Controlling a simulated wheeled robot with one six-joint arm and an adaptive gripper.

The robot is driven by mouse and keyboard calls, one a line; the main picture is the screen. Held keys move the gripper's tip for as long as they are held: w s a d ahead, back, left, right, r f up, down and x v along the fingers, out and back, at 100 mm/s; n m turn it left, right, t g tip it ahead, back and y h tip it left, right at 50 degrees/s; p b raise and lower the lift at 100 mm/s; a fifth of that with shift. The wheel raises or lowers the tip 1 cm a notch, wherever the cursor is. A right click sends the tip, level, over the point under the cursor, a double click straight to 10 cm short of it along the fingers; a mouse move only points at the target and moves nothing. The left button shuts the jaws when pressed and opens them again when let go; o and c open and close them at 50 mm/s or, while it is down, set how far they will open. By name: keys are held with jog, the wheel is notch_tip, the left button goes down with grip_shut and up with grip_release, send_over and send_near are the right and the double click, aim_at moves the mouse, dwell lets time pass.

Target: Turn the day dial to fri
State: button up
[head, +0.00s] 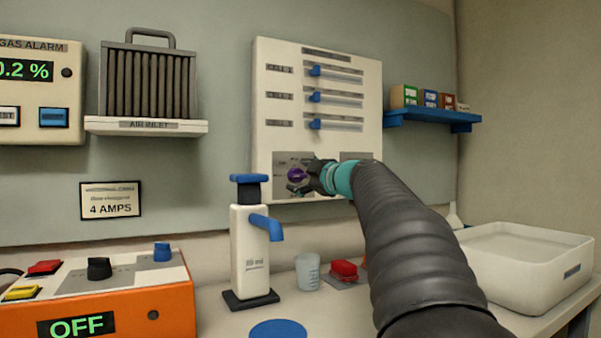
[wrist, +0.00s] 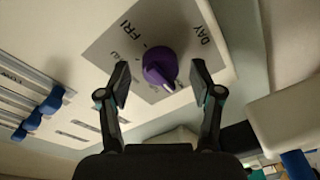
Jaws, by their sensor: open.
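The purple day dial (wrist: 159,66) sits on a grey plate (wrist: 112,45) on the white wall panel. In the wrist view the word FRI is printed left of and above the dial, and DAY to the right. Other marks round the dial are too small to read, and I cannot tell for certain which mark it points at. My gripper (wrist: 160,82) is open, one finger on each side of the dial, with visible gaps. In the head view the dial (head: 296,174) shows just left of my gripper (head: 308,177), partly hidden by it.
Blue sliders (head: 316,97) sit above the dial on the same panel. Below stand a white pump bottle (head: 250,255), a clear cup (head: 308,271) and a red object (head: 344,268). A white tub (head: 515,262) is at right, an orange unit (head: 110,300) at left.

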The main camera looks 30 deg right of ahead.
jog(key=shift+w, duration=0.1)
jog(key=c, duration=1.1)
jog(key=shift+c, duration=0.2)
